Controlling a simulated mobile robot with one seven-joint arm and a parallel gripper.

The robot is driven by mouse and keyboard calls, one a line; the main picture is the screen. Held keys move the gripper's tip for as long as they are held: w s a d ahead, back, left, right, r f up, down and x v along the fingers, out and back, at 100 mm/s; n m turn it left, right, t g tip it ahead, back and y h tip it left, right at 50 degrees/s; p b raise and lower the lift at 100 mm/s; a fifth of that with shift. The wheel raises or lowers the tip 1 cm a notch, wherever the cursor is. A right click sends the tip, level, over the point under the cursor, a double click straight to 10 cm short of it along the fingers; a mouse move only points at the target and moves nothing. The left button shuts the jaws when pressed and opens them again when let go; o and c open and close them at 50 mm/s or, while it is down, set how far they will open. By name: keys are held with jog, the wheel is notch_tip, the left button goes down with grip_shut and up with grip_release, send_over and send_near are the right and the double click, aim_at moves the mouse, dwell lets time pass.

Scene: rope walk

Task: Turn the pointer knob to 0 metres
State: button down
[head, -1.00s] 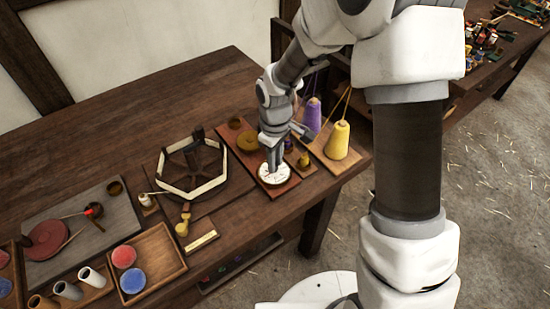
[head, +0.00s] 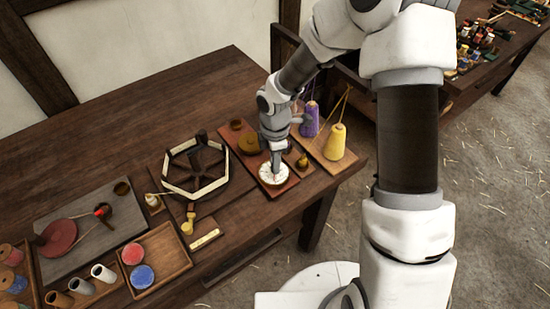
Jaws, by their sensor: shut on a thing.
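A round white dial (head: 267,181) with small marks sits on a reddish-brown board (head: 287,188) near the table's front edge, right of centre. My gripper (head: 276,170) points down over the middle of the dial. It is shut on the pointer knob there, and its fingers hide the knob. Which mark the pointer faces is too small and too covered to tell.
Purple (head: 310,120) and yellow (head: 335,143) thread cones stand just right of the gripper. A hexagonal reel (head: 196,192) stands to the left. A wooden tray (head: 170,240) holds red and blue discs. The back left of the table (head: 130,130) is clear.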

jog(key=shift+n, duration=0.5)
dwell(0.3)
jog(key=c, duration=0.7)
grip_release()
jog(key=shift+r+p, duration=0.15)
jog(key=shift+p, duration=0.15)
jog(key=shift+r+p, duration=1.2)
jog(key=shift+r, duration=7.4)
